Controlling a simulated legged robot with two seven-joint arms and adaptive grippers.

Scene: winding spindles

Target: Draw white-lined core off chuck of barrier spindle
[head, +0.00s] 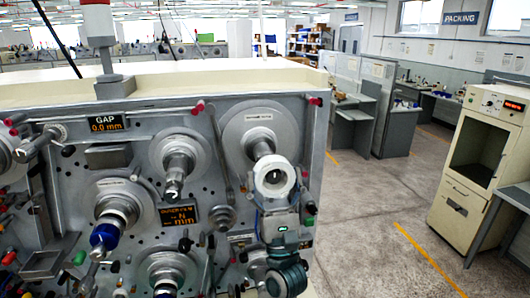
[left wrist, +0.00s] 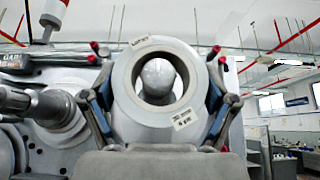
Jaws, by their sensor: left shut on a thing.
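The white-lined core (head: 273,175), a thick pale ring, is at the front end of the barrier spindle (head: 262,147) at the machine's upper right. In the left wrist view the core (left wrist: 122,85) faces me, with a small printed tag low on its right. Whether the core still surrounds the chuck I cannot tell. My left gripper (head: 275,192) is shut on the core; its blue fingers (left wrist: 158,104) press both sides. My right gripper is not in view.
Other spindles crowd the panel to the left, one with a grey shaft (head: 178,165) and one with a blue end (head: 105,235). A signal lamp (head: 97,25) stands on top. Open floor (head: 370,220) lies right, before a beige cabinet (head: 478,150).

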